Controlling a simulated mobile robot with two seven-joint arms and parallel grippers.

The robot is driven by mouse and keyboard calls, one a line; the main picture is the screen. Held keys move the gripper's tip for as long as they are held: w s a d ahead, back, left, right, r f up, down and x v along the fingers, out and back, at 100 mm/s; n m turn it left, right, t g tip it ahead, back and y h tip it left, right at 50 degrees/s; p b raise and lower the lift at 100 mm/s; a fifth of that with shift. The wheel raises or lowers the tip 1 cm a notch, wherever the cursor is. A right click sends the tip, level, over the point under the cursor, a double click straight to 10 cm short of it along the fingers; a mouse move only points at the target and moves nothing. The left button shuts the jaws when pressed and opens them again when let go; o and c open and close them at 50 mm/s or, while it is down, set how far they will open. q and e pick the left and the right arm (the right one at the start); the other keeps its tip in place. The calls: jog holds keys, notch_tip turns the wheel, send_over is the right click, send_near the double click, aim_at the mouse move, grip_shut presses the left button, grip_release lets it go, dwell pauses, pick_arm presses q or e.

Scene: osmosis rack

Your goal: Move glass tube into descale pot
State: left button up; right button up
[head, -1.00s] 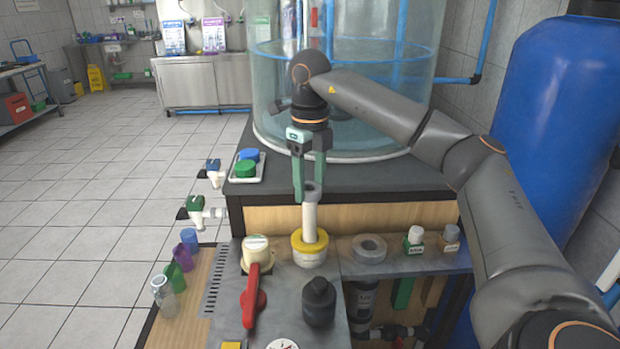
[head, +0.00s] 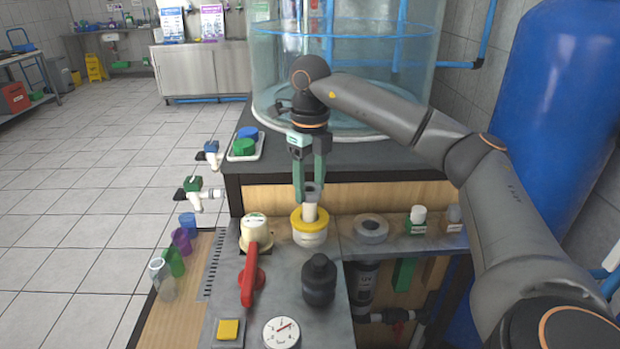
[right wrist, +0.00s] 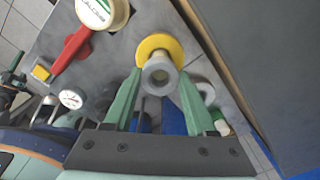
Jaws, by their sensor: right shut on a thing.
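A pale tube (head: 310,212) with a grey collar stands upright, its lower part inside a white pot with a yellow rim (head: 309,238). The tube looks opaque white. My right gripper (head: 309,192) is shut on the collar from above, its green fingers on either side. In the right wrist view the fingers (right wrist: 157,78) flank the grey hollow end of the tube (right wrist: 158,76), with the yellow rim around and behind it. The tube's lower end is hidden in the pot.
A white-topped canister (head: 254,230) and a red lever (head: 250,278) stand left of the pot. A grey ring (head: 371,228) lies to the right, a black bottle (head: 319,278) in front. Coloured cups and a clear one (head: 162,281) line the left edge. A dark raised shelf (head: 380,157) is behind.

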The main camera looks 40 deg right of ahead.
aim_at(310, 203)
jog(key=shift+f+b, duration=0.35)
jog(key=shift+f, duration=0.65)
jog(key=shift+f, duration=0.2)
jog(key=shift+f+b, duration=0.55)
jog(key=shift+f, duration=0.6)
jog(key=o, duration=1.2)
